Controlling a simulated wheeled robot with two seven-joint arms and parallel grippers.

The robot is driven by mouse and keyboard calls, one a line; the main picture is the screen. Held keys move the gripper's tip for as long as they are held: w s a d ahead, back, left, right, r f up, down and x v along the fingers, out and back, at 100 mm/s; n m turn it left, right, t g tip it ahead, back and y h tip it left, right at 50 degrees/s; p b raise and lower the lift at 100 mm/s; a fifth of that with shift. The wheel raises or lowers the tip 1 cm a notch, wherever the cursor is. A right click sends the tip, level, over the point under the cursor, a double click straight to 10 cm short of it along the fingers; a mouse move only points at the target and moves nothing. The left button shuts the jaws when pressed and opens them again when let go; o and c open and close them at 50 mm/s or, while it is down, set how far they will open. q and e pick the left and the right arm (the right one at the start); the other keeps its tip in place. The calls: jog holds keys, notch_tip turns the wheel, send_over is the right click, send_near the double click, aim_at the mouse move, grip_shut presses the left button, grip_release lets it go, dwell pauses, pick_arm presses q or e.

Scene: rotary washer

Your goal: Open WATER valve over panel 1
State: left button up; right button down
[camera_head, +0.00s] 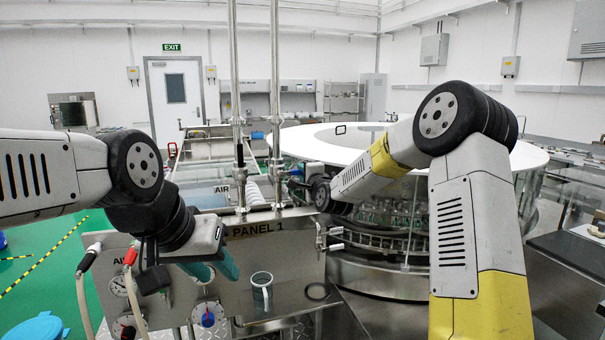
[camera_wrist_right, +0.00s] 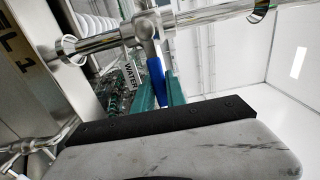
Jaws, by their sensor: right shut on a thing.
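In the right wrist view, the WATER valve has a blue lever handle (camera_wrist_right: 156,80) hanging from a metal valve body (camera_wrist_right: 148,28) on a shiny pipe. A WATER label (camera_wrist_right: 131,76) is beside it. My right gripper (camera_wrist_right: 162,92) has its teal fingers on either side of the blue lever and is shut on it. In the head view the right arm reaches over to the pipes behind panel 1 (camera_head: 257,229), and its fingertips are mostly hidden.
Two vertical pipes (camera_head: 238,100) rise behind the panel, with an AIR label (camera_head: 222,189) beside them. The large round washer (camera_head: 340,145) stands behind on the right.

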aim_at(277, 150)
notch_tip(277, 150, up, 2)
jog(key=n, duration=0.3)
jog(key=shift+s+a+n, duration=0.1)
jog(key=shift+a+n, duration=0.05)
jog(key=shift+n, duration=0.15)
jog(key=shift+a+r+n, duration=0.2)
jog(key=shift+r+n, duration=0.35)
jog(key=shift+n, duration=0.35)
jog(key=n, duration=0.1)
jog(key=a+r+n, duration=0.1)
jog(key=n, duration=0.1)
jog(key=r+n, duration=0.1)
jog(key=shift+s+a, duration=0.3)
jog(key=n, duration=0.1)
jog(key=a+r+n, duration=0.1)
jog(key=n, duration=0.1)
jog(key=a+n, duration=0.1)
jog(key=n, duration=0.1)
jog(key=shift+s+a+r, duration=0.2)
jog(key=shift+s, duration=0.2)
jog(key=shift+s+a+r+n, duration=0.1)
jog(key=shift+s+a+n, duration=0.1)
jog(key=shift+a+n, duration=0.5)
jog(key=shift+s+a+r+n, duration=0.15)
jog(key=shift+a+n, duration=0.15)
jog(key=shift+n, duration=0.8)
jog(key=shift+f, duration=0.15)
jog(key=c, duration=1.4)
grip_release()
jog(key=shift+o, duration=0.2)
